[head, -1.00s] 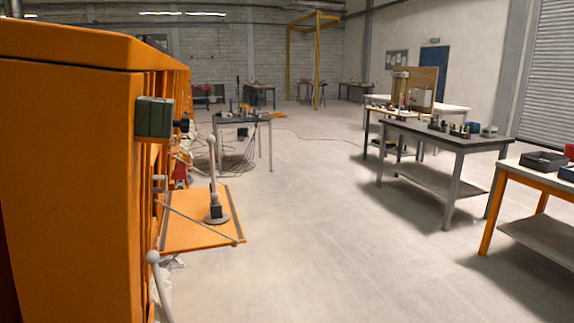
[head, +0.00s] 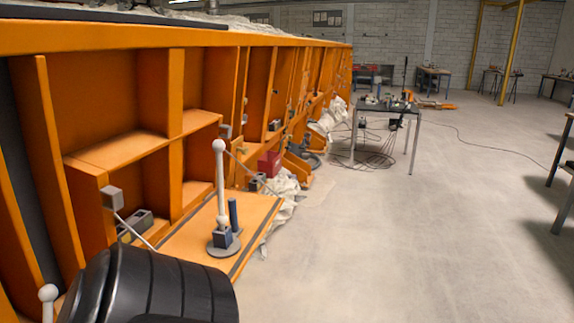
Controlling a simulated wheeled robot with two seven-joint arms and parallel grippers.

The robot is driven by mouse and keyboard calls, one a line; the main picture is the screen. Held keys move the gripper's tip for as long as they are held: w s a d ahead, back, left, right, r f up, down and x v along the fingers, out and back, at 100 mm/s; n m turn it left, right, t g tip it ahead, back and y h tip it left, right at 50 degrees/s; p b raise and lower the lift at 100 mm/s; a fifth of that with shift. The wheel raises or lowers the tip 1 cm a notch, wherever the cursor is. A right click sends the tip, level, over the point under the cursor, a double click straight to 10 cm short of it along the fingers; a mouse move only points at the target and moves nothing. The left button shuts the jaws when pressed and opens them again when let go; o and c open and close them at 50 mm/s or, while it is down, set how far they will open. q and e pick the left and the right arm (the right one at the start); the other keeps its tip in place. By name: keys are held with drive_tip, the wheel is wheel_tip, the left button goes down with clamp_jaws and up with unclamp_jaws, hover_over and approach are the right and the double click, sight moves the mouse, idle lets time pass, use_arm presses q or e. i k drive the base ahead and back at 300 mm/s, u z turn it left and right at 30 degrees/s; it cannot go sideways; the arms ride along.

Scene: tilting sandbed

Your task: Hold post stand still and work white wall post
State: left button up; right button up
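On an orange fold-down shelf (head: 190,240) stands a small post stand with a round grey base (head: 215,251). A second white ball-topped post (head: 48,293) shows at the lower left edge, mostly cut off. I cannot tell which of the two is the wall post. Neither gripper is in view.
An orange frame wall (head: 150,95) with open compartments fills the left. A large black ribbed part (head: 150,285), perhaps mine, covers the shelf's near side. White sacking (head: 283,190) and a red box (head: 269,164) lie beyond the shelf.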

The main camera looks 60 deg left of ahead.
sight(218, 146)
drive_tip(key=i, duration=0.2)
drive_tip(key=u, duration=1.65)
